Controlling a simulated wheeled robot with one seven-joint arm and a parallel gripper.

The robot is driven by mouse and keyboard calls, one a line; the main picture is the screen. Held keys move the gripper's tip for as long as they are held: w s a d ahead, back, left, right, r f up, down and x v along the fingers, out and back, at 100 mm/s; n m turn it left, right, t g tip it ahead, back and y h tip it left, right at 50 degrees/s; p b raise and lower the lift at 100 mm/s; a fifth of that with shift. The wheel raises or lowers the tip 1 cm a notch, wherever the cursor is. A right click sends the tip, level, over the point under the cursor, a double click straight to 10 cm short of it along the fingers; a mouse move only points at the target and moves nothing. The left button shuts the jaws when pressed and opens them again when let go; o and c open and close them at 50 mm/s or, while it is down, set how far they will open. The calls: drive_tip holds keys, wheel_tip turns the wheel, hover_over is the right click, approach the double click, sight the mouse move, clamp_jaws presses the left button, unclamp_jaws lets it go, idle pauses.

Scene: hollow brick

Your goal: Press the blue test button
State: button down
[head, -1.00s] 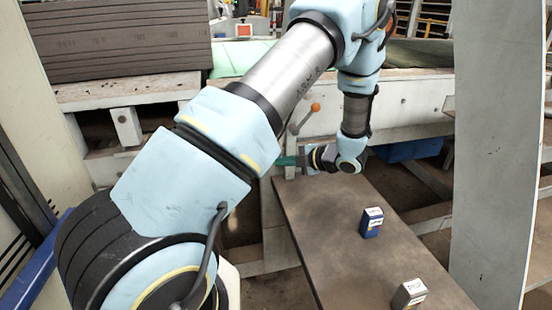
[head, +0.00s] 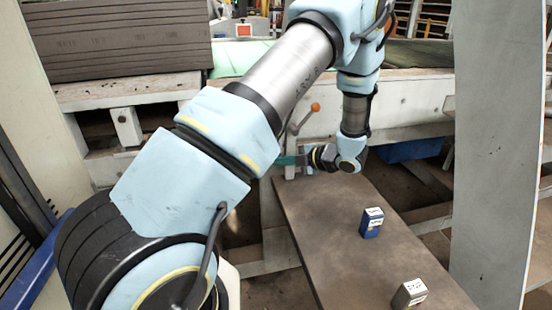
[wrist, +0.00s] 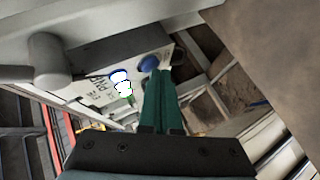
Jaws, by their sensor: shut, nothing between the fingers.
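In the wrist view a round blue button (wrist: 148,63) sits on a pale panel, just beyond and slightly left of the tips of my green fingers. My gripper (wrist: 161,73) is shut with nothing between the fingers; I cannot tell whether its tips touch the button. A second blue round part (wrist: 119,76), with bright white patches over it, is further left on the panel. Dark lettering beside it is hard to read. In the head view my gripper (head: 288,160) is partly hidden by my arm, and neither blue part can be made out.
A grey knob-like part (wrist: 48,60) sticks out at the left in the wrist view. In the head view a brown table (head: 335,240) bears a blue box (head: 372,223) and a grey box (head: 409,293). A lever with an orange ball (head: 315,107) stands near my gripper.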

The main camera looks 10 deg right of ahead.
drive_tip(key=shift+s+d, duration=0.1)
drive_tip(key=shift+s, duration=0.5)
drive_tip(key=shift+s+d, duration=0.15)
drive_tip(key=shift+s, duration=1.1)
drive_tip(key=shift+s+d, duration=0.15)
drive_tip(key=shift+s, duration=1.1)
